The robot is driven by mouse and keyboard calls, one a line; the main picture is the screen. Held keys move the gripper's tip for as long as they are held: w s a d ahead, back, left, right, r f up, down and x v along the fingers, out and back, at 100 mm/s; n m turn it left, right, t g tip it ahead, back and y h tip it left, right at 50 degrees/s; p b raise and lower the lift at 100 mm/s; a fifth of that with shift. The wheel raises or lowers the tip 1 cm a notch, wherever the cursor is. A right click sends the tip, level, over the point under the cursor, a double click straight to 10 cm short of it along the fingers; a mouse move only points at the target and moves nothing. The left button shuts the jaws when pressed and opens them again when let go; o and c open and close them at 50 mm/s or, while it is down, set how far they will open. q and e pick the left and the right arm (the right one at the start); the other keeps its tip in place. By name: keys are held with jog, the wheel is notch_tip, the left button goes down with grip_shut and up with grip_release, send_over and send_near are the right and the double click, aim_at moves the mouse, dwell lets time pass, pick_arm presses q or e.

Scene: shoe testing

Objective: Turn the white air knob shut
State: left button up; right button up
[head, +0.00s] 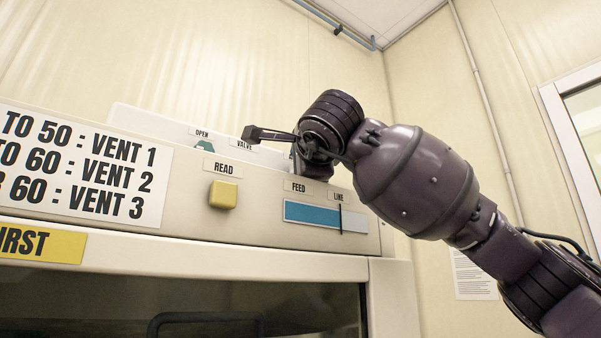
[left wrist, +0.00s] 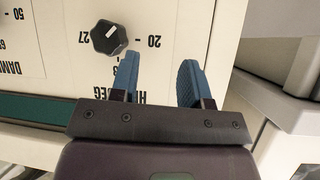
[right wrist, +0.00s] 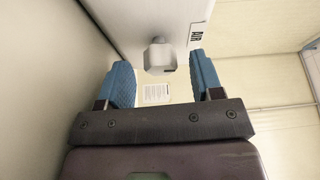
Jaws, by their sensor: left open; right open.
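The white air knob (right wrist: 160,57) shows in the right wrist view, on a pale panel beside a label reading AIR (right wrist: 199,36). My right gripper (right wrist: 161,72) is open, with one blue finger to each side of the knob's line. The knob appears just beyond the fingertips and neither finger visibly touches it. In the head view my right gripper (head: 270,134) is over the top right of the machine, and the knob is hidden there. My left gripper (left wrist: 158,76) is open and empty, below a black knob (left wrist: 108,37) in the left wrist view.
The machine front carries a yellow READ button (head: 223,194), a blue FEED LINE gauge (head: 325,216) and a vent sign (head: 80,165). A panel with OPEN and VALVE labels stands behind the top edge. A wall with a paper notice (head: 474,276) is at right.

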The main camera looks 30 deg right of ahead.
jog(key=b+v, duration=0.2)
jog(key=v, duration=0.7)
jog(key=shift+s, duration=0.15)
